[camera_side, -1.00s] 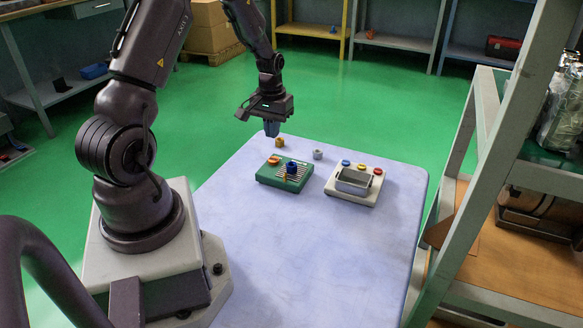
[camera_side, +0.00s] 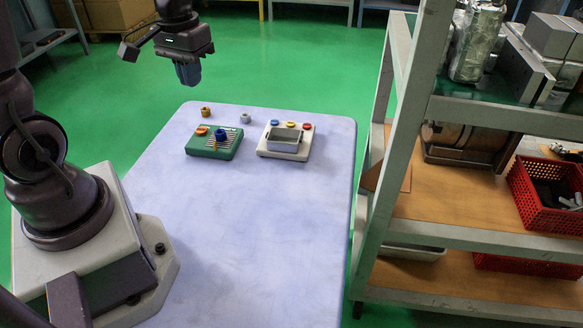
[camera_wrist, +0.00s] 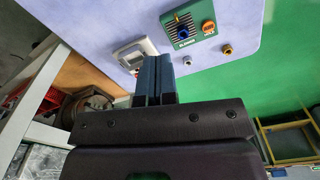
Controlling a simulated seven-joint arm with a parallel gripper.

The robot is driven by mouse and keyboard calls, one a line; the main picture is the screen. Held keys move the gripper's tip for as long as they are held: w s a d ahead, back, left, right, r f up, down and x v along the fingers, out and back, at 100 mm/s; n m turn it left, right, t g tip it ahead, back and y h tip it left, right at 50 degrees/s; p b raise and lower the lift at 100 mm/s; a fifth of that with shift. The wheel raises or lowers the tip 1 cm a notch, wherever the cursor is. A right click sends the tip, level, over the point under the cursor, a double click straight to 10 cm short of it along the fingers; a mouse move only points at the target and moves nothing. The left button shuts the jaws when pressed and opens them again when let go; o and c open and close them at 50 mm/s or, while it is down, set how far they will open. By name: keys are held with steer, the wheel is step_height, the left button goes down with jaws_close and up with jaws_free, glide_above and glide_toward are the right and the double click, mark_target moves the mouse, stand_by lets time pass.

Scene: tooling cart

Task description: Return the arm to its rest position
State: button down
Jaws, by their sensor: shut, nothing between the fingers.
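My gripper (camera_side: 188,80) hangs in the air beyond the far left corner of the table, clear of everything. Its blue fingers are shut with nothing between them; they also show close up in the wrist view (camera_wrist: 152,78). The table (camera_side: 230,240) has a pale blue top. On it sits a green block (camera_side: 226,153) with an orange part (camera_side: 202,130) and a dark blue ring (camera_side: 221,134). To its right is a white block (camera_side: 298,155) with a metal bin (camera_side: 286,138) and blue, yellow and red round pieces at its back.
An orange-yellow ring (camera_side: 205,111) and a grey ring (camera_side: 245,118) lie loose near the table's far edge. A grey shelf rack (camera_side: 389,180) with a red basket (camera_side: 545,195) stands right of the table. The near tabletop is clear.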

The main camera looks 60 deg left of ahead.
steer(key=s+d+r+m+t, duration=0.2)
steer(key=s+d+r+m, duration=0.1)
steer(key=d+r, duration=0.2)
steer(key=s+d+r+m+t, duration=0.2)
steer(key=d+r, duration=0.4)
steer(key=d, duration=0.3)
steer(key=shift+s+m+t, duration=0.4)
steer(key=shift+s+t, duration=0.2)
steer(key=shift+s, duration=0.15)
